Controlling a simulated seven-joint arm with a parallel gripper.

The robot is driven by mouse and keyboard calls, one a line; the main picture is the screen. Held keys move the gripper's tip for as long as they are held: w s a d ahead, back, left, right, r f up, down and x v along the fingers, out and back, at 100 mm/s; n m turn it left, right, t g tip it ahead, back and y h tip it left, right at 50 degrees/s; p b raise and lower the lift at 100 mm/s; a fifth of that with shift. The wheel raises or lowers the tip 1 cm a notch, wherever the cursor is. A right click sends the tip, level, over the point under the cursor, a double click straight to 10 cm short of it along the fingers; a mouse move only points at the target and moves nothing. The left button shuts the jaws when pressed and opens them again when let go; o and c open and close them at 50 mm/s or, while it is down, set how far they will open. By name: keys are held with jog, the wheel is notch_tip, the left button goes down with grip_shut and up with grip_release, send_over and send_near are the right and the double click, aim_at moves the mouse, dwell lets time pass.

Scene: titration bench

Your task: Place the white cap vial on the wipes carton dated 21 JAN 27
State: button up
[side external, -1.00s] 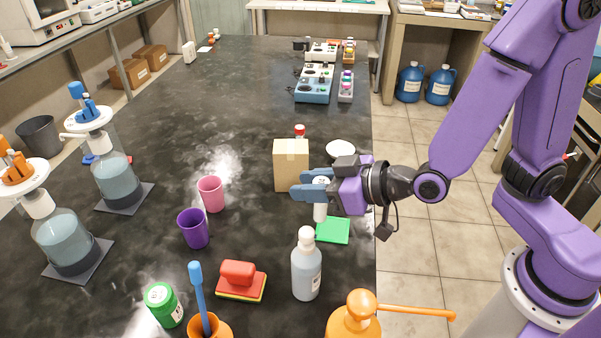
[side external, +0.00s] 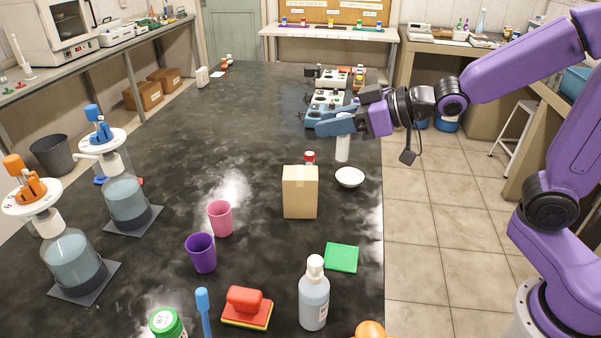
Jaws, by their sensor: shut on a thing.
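My gripper (side external: 328,122) has blue fingers and is shut on a white vial (side external: 342,149). The vial hangs upright below the fingers, above the bench and clear of other things; its top is hidden by the fingers. A plain brown carton (side external: 300,193) stands on the bench, nearer the camera and a little left of the vial. I cannot read any date on it, so I cannot tell whether it is the wipes carton.
A red-capped vial (side external: 309,158) stands behind the carton, and a white dish (side external: 349,177) lies right of it. A green pad (side external: 341,257), a clear bottle (side external: 313,295) and two cups (side external: 220,218) are nearer. Racks (side external: 326,100) stand behind the gripper.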

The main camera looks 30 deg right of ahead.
jog(key=w+d+r, duration=0.1)
jog(key=d, duration=0.2)
send_over(293, 171)
jog(key=shift+m+h, duration=0.3)
jog(key=shift+f, duration=6.35)
jog(key=shift+f, duration=0.1)
jog(key=o, duration=1)
